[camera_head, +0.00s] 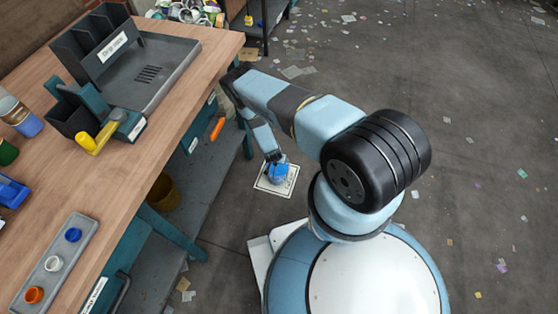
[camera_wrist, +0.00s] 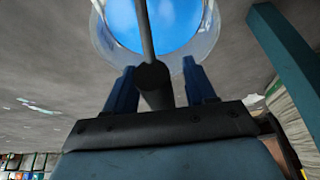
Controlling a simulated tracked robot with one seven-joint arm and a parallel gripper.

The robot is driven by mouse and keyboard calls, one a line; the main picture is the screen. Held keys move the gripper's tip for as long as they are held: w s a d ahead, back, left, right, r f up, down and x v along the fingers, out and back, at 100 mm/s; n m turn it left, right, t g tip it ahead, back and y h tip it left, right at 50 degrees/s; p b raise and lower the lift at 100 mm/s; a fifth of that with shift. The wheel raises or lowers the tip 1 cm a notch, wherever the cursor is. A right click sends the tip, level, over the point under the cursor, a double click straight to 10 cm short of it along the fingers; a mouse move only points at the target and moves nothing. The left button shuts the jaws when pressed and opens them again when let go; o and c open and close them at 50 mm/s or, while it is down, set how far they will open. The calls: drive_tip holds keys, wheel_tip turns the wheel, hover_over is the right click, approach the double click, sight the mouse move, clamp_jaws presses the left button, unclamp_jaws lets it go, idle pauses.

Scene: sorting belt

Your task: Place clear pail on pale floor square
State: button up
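The clear pail (camera_wrist: 207,38) has blue contents (camera_wrist: 160,22) and shows at the top of the wrist view. In the head view the pail (camera_head: 278,172) looks upright at the pale floor square (camera_head: 276,190), within its outline. Whether its base touches the floor is hidden. The pail's dark handle (camera_wrist: 152,75) passes between the fingers of my gripper (camera_wrist: 160,88). The fingers are apart, with a visible gap on each side of the handle grip. In the head view my gripper (camera_head: 272,157) is just above the pail, its fingers too small to judge.
The wooden workbench (camera_head: 150,140) fills the left, with a grey tray (camera_head: 165,70) and a small cup tray (camera_head: 75,250). Its teal leg (camera_wrist: 285,50) stands close to the right of the pail in the wrist view. Open floor with scraps (camera_head: 480,130) lies to the right.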

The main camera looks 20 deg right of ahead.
drive_tip(key=shift+r, duration=0.15)
drive_tip(key=v, duration=1.2)
